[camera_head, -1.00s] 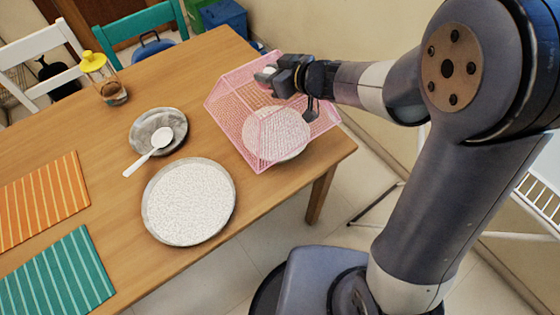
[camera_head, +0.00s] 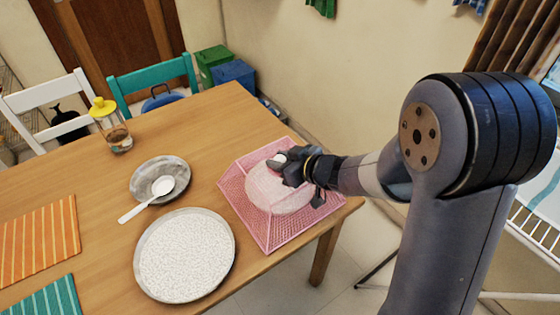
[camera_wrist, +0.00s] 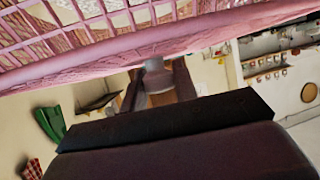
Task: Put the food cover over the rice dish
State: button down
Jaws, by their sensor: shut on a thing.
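The pink mesh food cover (camera_head: 246,197) is at the right end of the table, beside the rice dish. My gripper (camera_head: 281,160) is shut on the cover's top. The cover looks nearly level; I cannot tell whether its rim touches the table. A pale round thing (camera_head: 279,192) shows through the mesh. The rice dish (camera_head: 139,262), a wide grey-rimmed plate of white grains, stands uncovered to the left of the cover. In the wrist view the cover's pink rim and mesh (camera_wrist: 150,42) cross the top; the grip itself is hidden there.
A grey plate (camera_head: 139,187) with a white spoon (camera_head: 145,201) lies behind the rice dish. A yellow-lidded jar (camera_head: 115,134) stands at the far left. Orange (camera_head: 40,240) and teal (camera_head: 45,300) mats lie on the left. Chairs stand behind. The table's back middle is clear.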

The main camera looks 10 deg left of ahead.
jog(key=shift+f, duration=0.45)
jog(key=c, duration=1.1)
grip_release()
jog(key=shift+r, duration=0.25)
jog(key=p+v, duration=0.2)
jog(key=v, duration=1)
jog(key=shift+r, duration=0.2)
